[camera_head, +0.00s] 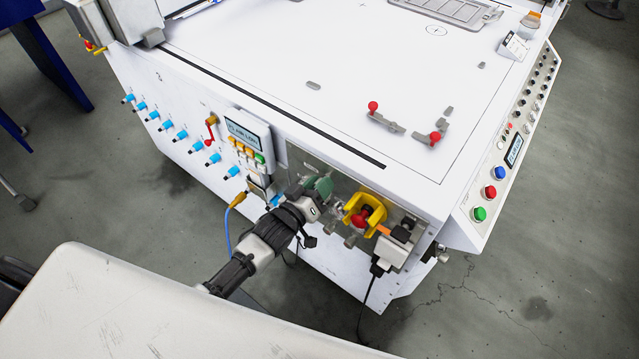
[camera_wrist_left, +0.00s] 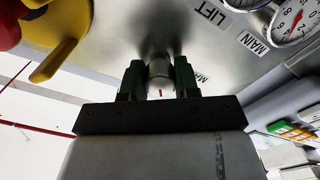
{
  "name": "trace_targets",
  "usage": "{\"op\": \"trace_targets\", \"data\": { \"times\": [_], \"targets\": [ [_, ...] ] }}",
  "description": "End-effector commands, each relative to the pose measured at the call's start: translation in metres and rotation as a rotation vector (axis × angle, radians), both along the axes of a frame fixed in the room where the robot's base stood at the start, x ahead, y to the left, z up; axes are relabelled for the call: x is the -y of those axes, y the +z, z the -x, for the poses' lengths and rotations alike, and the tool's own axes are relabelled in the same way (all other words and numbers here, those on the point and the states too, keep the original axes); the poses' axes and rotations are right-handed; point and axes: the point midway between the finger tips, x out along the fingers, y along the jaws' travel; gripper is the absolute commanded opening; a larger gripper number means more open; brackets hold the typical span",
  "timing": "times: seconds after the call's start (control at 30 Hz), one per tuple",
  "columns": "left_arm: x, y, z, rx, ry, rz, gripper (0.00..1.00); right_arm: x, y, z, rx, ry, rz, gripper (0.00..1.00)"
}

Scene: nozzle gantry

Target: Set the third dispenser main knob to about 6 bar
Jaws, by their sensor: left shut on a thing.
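My left gripper (camera_wrist_left: 160,82) is shut on a silver knob (camera_wrist_left: 160,69) in the left wrist view. Its green fingers press the knob from both sides. A label partly hidden behind the right finger seems to read MAIN. In the head view my left gripper (camera_head: 319,192) reaches into the valve panel (camera_head: 300,158) on the machine's front, and the knob is hidden there. My right gripper is not in view.
A yellow guard (camera_head: 377,212) with a red knob (camera_head: 360,220) sits right of my gripper. A display (camera_head: 247,134) and blue fittings (camera_head: 181,135) are on the left.

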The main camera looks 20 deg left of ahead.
Motion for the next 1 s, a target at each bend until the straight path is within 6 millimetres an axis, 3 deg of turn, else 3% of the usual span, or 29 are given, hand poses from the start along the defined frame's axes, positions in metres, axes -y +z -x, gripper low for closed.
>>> {"op": "trace_targets", "data": {
  "times": [1.0],
  "targets": [
    [0.0012,-0.0001,0.0006,0.301,0.001,-0.831,0.07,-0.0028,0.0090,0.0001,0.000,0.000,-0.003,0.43]
  ]
}}
